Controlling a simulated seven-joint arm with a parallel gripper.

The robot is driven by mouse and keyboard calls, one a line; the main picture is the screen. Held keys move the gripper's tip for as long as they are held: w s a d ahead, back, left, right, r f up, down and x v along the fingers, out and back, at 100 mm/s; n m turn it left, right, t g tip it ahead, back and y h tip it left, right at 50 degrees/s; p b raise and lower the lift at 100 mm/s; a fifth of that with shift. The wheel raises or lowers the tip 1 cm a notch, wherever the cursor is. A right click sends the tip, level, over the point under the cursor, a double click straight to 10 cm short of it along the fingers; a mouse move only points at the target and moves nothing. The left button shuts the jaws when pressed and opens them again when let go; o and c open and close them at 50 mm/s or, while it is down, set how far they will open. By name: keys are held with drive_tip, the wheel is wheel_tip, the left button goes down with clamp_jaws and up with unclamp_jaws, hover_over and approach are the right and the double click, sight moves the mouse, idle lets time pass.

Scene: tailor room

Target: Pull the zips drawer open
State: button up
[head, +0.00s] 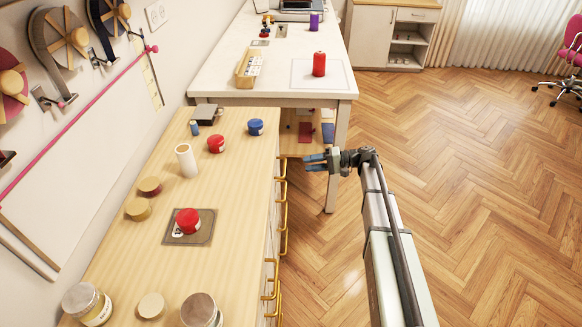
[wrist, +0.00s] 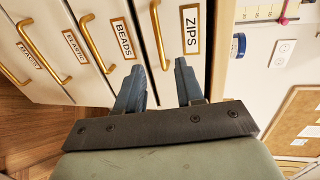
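The zips drawer (wrist: 180,62) has a pale front, a ZIPS label (wrist: 191,30) and a gold bar handle (wrist: 157,30). It is the last of the labelled fronts before a dark edge in the wrist view. It looks level with its neighbour. My gripper (wrist: 156,75) is open and empty, its two blue-grey fingers pointing at the drawer fronts. The zips handle's near end shows between the fingertips; I cannot tell the depth between them. In the head view my gripper (head: 306,163) is right of the wooden cabinet's handle side, near its far end. The drawer labels are hidden there.
Other drawers, including the beads drawer (wrist: 117,62), have similar gold handles. The cabinet top (head: 110,235) holds jars, spools and a red pot on a pad. A white table (head: 220,80) stands behind, its leg (head: 332,185) close to my gripper. The floor (head: 480,200) to the right is clear.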

drive_tip(key=x, duration=0.8)
drive_tip(key=shift+c, duration=0.5)
clamp_jaws()
idle(0.9)
